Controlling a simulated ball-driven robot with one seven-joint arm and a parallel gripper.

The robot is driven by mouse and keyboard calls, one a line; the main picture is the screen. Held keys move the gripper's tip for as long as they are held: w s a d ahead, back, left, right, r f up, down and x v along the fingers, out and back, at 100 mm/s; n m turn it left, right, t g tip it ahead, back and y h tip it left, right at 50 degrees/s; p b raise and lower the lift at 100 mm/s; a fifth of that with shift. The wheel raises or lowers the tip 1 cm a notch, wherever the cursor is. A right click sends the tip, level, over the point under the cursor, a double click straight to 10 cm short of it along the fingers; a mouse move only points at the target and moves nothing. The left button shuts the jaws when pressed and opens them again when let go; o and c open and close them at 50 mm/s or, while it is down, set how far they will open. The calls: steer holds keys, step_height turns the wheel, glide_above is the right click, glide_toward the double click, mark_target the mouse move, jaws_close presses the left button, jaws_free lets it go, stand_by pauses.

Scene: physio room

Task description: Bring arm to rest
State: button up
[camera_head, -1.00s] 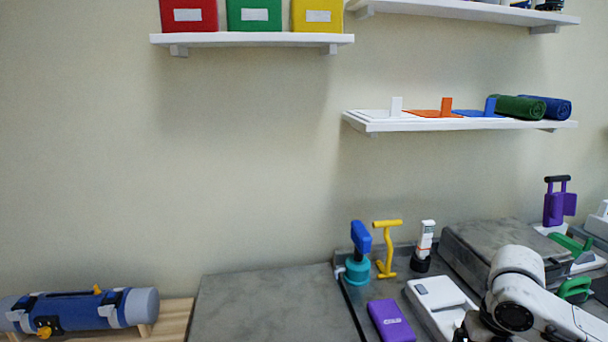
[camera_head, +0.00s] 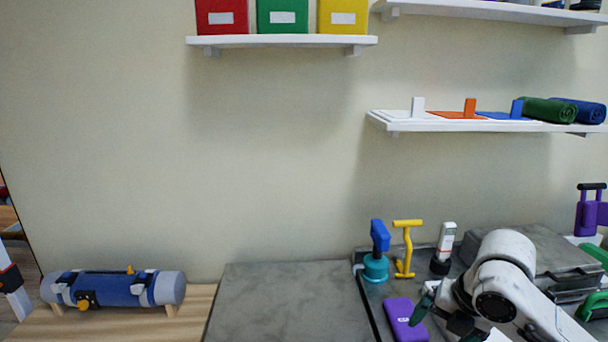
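My white arm (camera_head: 503,262) reaches in from the lower right, bent over the grey counter. My gripper (camera_head: 440,315) is at its dark end, low in the picture, just right of a purple box (camera_head: 405,319). Whether it touches the box cannot be told. The fingers are small and partly hidden by the arm, so their opening is unclear. No held object can be made out.
A teal-and-blue device (camera_head: 376,255), a yellow handle tool (camera_head: 404,248) and a white bottle (camera_head: 444,248) stand behind the gripper. A grey raised block (camera_head: 545,252) is to the right. The left grey top (camera_head: 290,300) is bare.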

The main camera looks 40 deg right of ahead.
steer(key=w+a+r+m+t+y, duration=0.25)
steer(key=w+a+r+m, duration=0.2)
steer(key=w+a, duration=0.55)
steer(key=w+a+f+m+t, duration=0.1)
steer(key=a+f+m+t, duration=0.1)
steer(key=a+f+m, duration=0.45)
steer(key=s+a+f+m+g, duration=0.3)
steer(key=s+a+f+m, duration=0.4)
steer(key=s+a+f, duration=0.15)
steer(key=s+d+f+m+g+h, duration=0.1)
steer(key=s+d+f+m+g, duration=0.1)
steer(key=s+f, duration=0.2)
steer(key=s+d+f+m+g+h, duration=0.1)
steer(key=s+f, duration=0.4)
steer(key=s, duration=0.6)
steer(key=shift+s+d+f+m+g, duration=0.2)
steer(key=shift+d+m+g, duration=0.3)
steer(key=shift+m, duration=0.7)
